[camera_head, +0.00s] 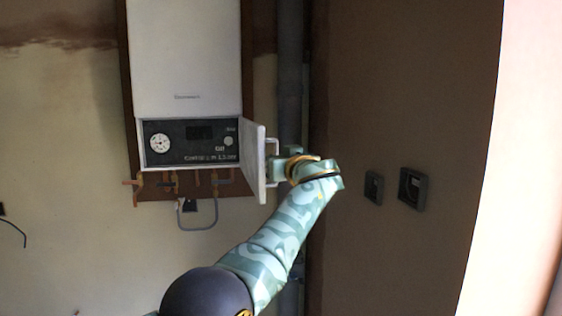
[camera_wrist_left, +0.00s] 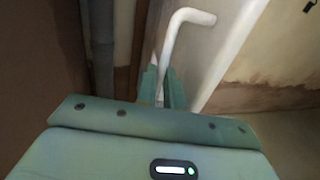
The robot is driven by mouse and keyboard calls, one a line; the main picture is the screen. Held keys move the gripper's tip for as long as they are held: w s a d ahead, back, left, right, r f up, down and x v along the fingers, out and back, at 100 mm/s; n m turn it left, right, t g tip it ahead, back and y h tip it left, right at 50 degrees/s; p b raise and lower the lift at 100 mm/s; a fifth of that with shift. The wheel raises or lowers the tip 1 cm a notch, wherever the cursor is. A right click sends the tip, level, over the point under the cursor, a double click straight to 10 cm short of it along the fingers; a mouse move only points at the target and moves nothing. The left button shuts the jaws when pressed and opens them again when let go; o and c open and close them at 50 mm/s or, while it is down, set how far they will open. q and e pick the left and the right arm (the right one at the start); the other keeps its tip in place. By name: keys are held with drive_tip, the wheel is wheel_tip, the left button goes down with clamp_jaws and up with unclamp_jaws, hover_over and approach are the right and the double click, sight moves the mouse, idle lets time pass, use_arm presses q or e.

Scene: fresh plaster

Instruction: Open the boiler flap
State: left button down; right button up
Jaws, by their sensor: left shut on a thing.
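The white boiler (camera_head: 187,60) hangs on the wall at the upper left in the head view. Its flap (camera_head: 256,160) stands swung out at the right side of the boiler, and the dark control panel (camera_head: 195,142) behind it is exposed. My left gripper (camera_head: 273,163) is at the flap's handle, on the flap's outer side. In the left wrist view the white bar handle (camera_wrist_left: 187,20) runs down between the green fingers, and my left gripper (camera_wrist_left: 163,90) is shut on it. The flap also shows there as a pale panel (camera_wrist_left: 228,50). My right gripper is not in view.
A dark vertical pipe (camera_head: 290,75) runs down the corner just right of the boiler, close behind my left gripper. Copper pipes (camera_head: 170,183) and a grey cable (camera_head: 198,227) hang under the boiler. Two dark wall boxes (camera_head: 412,188) are on the brown wall to the right.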

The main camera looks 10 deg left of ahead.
use_arm(q)
drive_tip(key=shift+a+r, duration=0.25)
drive_tip(key=shift+r, duration=0.05)
drive_tip(key=c, duration=1.5)
unclamp_jaws()
drive_tip(key=shift+w+a+f, duration=0.1)
drive_tip(key=v, duration=0.8)
drive_tip(key=b+v, duration=0.1)
drive_tip(key=v, duration=0.7)
drive_tip(key=shift+f, duration=0.25)
drive_tip(key=shift+w, duration=0.1)
